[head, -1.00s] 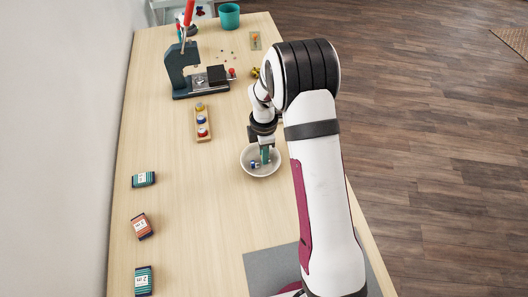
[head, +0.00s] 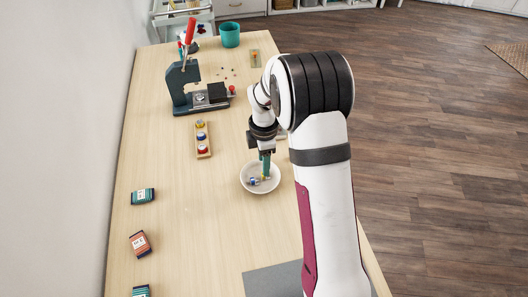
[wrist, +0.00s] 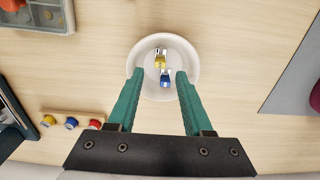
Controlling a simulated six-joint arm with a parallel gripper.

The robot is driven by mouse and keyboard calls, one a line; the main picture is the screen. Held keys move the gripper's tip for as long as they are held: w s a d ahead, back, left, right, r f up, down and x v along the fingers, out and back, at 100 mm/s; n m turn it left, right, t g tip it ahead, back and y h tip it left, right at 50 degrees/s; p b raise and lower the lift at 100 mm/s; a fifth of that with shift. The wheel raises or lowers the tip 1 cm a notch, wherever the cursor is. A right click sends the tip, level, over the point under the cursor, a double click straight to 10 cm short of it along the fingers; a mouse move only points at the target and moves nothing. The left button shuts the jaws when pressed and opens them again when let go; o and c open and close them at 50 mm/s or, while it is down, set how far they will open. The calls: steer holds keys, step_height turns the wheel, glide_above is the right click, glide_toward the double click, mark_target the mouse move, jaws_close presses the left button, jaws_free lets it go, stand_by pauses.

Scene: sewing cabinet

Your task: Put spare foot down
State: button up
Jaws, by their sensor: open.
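A white round bowl (head: 245,185) stands on the table below my gripper; it also shows in the wrist view (wrist: 191,55). Inside it lie a small yellow-and-metal piece (wrist: 160,61) and a small blue-and-metal piece (wrist: 165,82), close together. They look like presser feet; I cannot tell which is the spare foot. My gripper (wrist: 159,72) is open, with its teal fingers apart over the bowl and the pieces showing between them. In the head view my gripper (head: 266,170) points down at the bowl and partly covers its inside.
A wooden rack (head: 204,150) with yellow, blue and red pieces stands left of the bowl. Behind it is a dark press-like machine (head: 180,85) with a red handle. Small boxes (head: 140,244) lie along the left side. A grey mat (head: 270,281) lies at the front.

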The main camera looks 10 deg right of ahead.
step_height(320, 180, up, 8)
steer(key=f, duration=0.1)
steer(key=s+a+r+m, duration=0.1)
steer(key=s+r+m, duration=0.6)
steer(key=s+m, duration=0.15)
steer(key=s+a+m+y, duration=0.1)
steer(key=s+m, duration=0.6)
steer(key=s, duration=0.3)
steer(key=s+a+r+m, duration=0.1)
steer(key=s+a+m, duration=0.1)
steer(key=s+m, duration=0.6)
steer(key=s, duration=0.3)
steer(key=shift+s+r+y, duration=0.15)
steer(key=shift+r+y, duration=0.15)
steer(key=shift+y, duration=0.1)
steer(key=shift+a, duration=0.1)
